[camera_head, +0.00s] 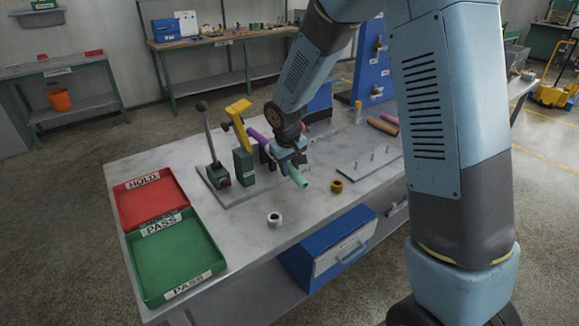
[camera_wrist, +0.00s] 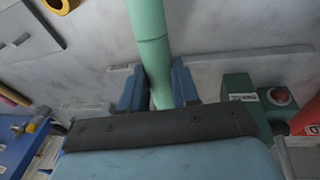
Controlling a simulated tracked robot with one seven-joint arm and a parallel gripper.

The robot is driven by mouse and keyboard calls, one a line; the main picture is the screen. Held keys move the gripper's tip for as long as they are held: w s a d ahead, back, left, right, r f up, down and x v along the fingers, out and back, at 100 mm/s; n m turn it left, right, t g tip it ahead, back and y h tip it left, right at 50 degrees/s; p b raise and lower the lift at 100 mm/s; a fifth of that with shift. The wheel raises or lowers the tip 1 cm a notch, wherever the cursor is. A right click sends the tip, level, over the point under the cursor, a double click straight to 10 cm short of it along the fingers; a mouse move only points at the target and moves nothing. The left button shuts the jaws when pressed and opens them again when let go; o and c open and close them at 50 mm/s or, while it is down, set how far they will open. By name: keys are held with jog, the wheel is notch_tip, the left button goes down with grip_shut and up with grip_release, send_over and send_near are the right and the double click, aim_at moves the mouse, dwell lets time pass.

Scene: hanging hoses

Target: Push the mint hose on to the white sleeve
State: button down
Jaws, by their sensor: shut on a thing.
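The mint hose (camera_head: 299,179) is between the jaws of my gripper (camera_head: 287,160), which is shut on it above the workbench. In the wrist view the hose (camera_wrist: 149,30) runs up out of the picture between the two blue fingers (camera_wrist: 158,80), with a thin line across it. A white ring-shaped piece (camera_head: 274,219), which looks like the white sleeve, sits on the bench near its front edge, apart from the hose. It is not in the wrist view. The hose's rear part is hidden by my gripper in the head view.
A brass ring (camera_head: 336,186) lies right of the hose. A purple hose (camera_head: 257,138) and a green block with a yellow lever (camera_head: 241,140) stand behind left. Red (camera_head: 150,196) and green (camera_head: 180,256) trays are at left. A pegged plate (camera_head: 370,163) is at right.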

jog(key=c, duration=0.8)
grip_release()
jog(key=shift+w+a, duration=0.1)
jog(key=shift+w, duration=0.05)
jog(key=shift+o, duration=0.2)
jog(key=v, duration=1.3)
jog(key=shift+r, duration=0.4)
jog(key=s+d+r+m+t, duration=0.1)
jog(key=s+d+r+m, duration=0.1)
jog(key=s+d+r, duration=0.5)
jog(key=s+d+r+m+t, duration=0.1)
jog(key=s+d+r+m, duration=0.1)
jog(key=s+d+r, duration=0.5)
jog(key=s+d+f+m, duration=0.2)
jog(key=s+d, duration=0.5)
jog(key=s, duration=0.4)
jog(key=shift+t+y, duration=0.3)
jog(key=shift+t, duration=0.1)
